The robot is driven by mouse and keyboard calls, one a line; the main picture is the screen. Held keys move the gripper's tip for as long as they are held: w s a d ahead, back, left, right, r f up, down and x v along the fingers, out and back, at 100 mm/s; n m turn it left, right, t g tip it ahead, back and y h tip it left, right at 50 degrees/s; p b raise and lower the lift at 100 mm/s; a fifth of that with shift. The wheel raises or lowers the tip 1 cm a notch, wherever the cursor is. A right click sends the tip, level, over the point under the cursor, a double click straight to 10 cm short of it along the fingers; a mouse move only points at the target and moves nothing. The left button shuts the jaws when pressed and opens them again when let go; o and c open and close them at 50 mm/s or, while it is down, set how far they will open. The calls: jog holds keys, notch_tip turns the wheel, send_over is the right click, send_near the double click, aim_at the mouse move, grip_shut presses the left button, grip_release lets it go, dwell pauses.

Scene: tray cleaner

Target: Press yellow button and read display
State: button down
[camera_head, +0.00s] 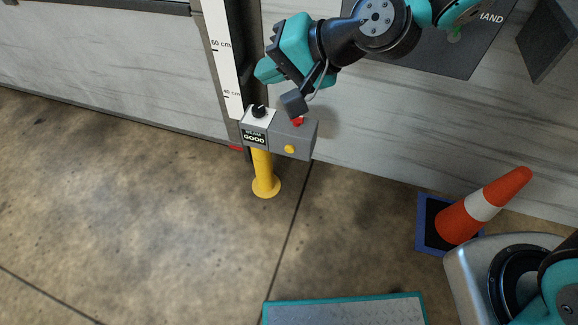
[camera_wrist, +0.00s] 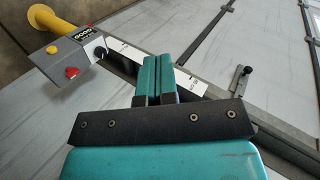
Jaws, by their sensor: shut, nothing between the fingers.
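A grey control box (camera_head: 307,139) stands on a yellow post (camera_head: 264,172) by the wall. The yellow button (camera_head: 290,149) is on its front face, right of a small black display (camera_head: 254,137). The display's large word reads "GOOD"; the smaller line above it looks like "BEAM". In the wrist view the yellow button (camera_wrist: 52,49) and the display (camera_wrist: 84,32) show at the upper left. My gripper (camera_head: 263,72) is shut and empty, above the box and apart from the button. Its two teal fingers (camera_wrist: 156,62) lie side by side in the wrist view.
A white ruler strip (camera_head: 221,45) runs up the wall behind. A teal-edged platform (camera_head: 345,308) is at the front. Floor at left is clear.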

aim_at(290, 149)
jog(key=w+a+f+m+t+b, duration=0.2)
jog(key=f+m+b, duration=0.15)
jog(key=f, duration=0.55)
jog(key=w+a+f+m+t+y+b, duration=0.1)
jog(key=w+f+m+t+b, duration=0.15)
jog(key=f+b, duration=0.4)
jog(key=w+a+f+m+t+b, duration=0.15)
jog(key=f+m, duration=0.25)
jog(key=f, duration=0.6)
jog(key=d+f+m+t+h+b, duration=0.2)
jog(key=f+m+b, duration=0.2)
jog(key=f, duration=0.5)
jog(key=d+f+m+t+h+b, duration=0.1)
jog(key=d+f+m+t+b, duration=0.1)
jog(key=f, duration=0.8)
jog(key=m+t+b, duration=0.1)
jog(key=m+b, duration=0.1)
jog(key=m, duration=0.1)
jog(key=shift+f+m+h+b, duration=0.15)
jog(key=shift+m+h+b, duration=0.15)
jog(key=shift+h, duration=0.1)
jog(key=shift+w, duration=0.1)
jog(key=w+d+p, duration=0.1)
jog(key=w+d, duration=0.2)
jog(key=w, duration=0.5)
jog(key=shift+w, duration=0.1)
jog(key=shift+w+p, duration=0.25)
jog(key=shift+p, duration=0.8)
